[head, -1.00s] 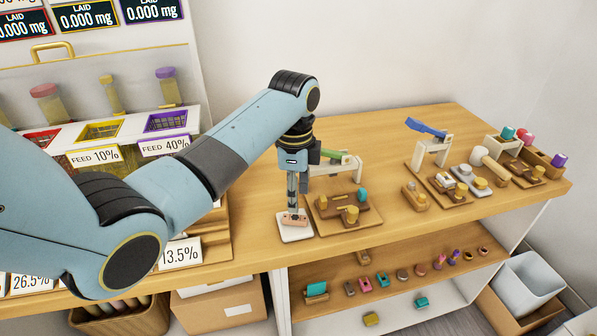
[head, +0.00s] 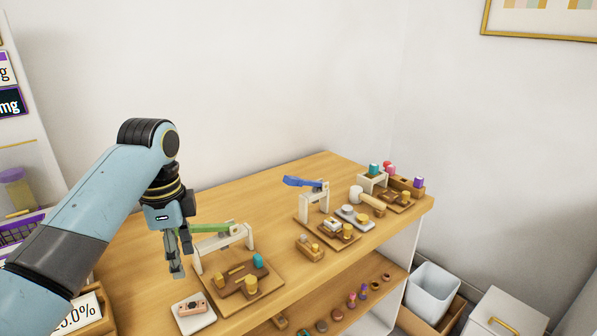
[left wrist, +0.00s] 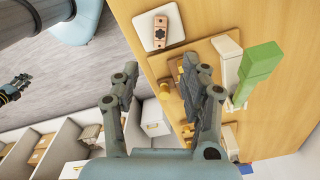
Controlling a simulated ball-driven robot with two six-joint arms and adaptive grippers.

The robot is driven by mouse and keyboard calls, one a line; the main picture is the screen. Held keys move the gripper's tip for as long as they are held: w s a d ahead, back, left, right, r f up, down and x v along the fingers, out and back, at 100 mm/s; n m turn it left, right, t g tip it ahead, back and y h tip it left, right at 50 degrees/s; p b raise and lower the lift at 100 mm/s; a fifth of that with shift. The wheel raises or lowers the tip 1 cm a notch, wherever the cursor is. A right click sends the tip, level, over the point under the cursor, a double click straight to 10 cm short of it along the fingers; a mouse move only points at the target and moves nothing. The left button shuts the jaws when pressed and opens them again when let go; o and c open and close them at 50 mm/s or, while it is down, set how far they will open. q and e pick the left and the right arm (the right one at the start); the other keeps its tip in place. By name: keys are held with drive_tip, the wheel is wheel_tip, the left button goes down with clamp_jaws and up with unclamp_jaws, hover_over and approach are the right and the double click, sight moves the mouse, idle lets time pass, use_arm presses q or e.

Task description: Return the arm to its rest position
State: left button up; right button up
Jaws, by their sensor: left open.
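My left gripper (head: 177,262) hangs from my left arm over the front of the wooden table (head: 262,199) in the head view. It is open, with nothing between its fingers. Below it and apart from it, a small copper-brown block (head: 192,307) lies on a white square pad (head: 205,320). The left wrist view also shows the gripper fingers (left wrist: 155,95) spread apart, with the block (left wrist: 162,31) on its pad (left wrist: 147,42) beyond them. My right gripper is not in the head view; a dark arm part at the left edge of the wrist view is unclear.
A press with a green lever (head: 212,228) stands close beside the left gripper, with a wooden board (head: 240,297) in front. A second press has a blue lever (head: 305,182). Trays and stamps fill the table's right end.

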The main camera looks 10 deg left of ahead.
use_arm(q)
drive_tip(key=s+d+f+n+t, duration=0.1)
drive_tip(key=s+f+n, duration=0.15)
drive_tip(key=s, duration=0.35)
drive_tip(key=s+f+n, duration=0.1)
drive_tip(key=s+n, duration=0.2)
drive_tip(key=s, duration=0.3)
drive_tip(key=s+d+r+n+t, duration=0.1)
drive_tip(key=s+r+n, duration=0.15)
drive_tip(key=s, duration=0.45)
drive_tip(key=s+d+r+n+t, duration=0.1)
drive_tip(key=s+r+n+t, duration=0.1)
drive_tip(key=s+n, duration=0.35)
drive_tip(key=s+a+f+m+g+b, duration=0.15)
drive_tip(key=f+b, duration=0.25)
drive_tip(key=f, duration=1.3)
drive_tip(key=s+a+f+b, duration=0.15)
drive_tip(key=f+b, duration=0.35)
drive_tip(key=f, duration=1.2)
drive_tip(key=s+f+g+b, duration=0.1)
drive_tip(key=s+f+b, duration=0.2)
drive_tip(key=s+f, duration=0.6)
drive_tip(key=s+f+b, duration=0.4)
drive_tip(key=s+f, duration=0.6)
drive_tip(key=f, duration=0.5)
drive_tip(key=shift+s+a+f+g+y, duration=0.15)
drive_tip(key=shift+a+f+g+y, duration=0.15)
drive_tip(key=shift+g+y, duration=0.1)
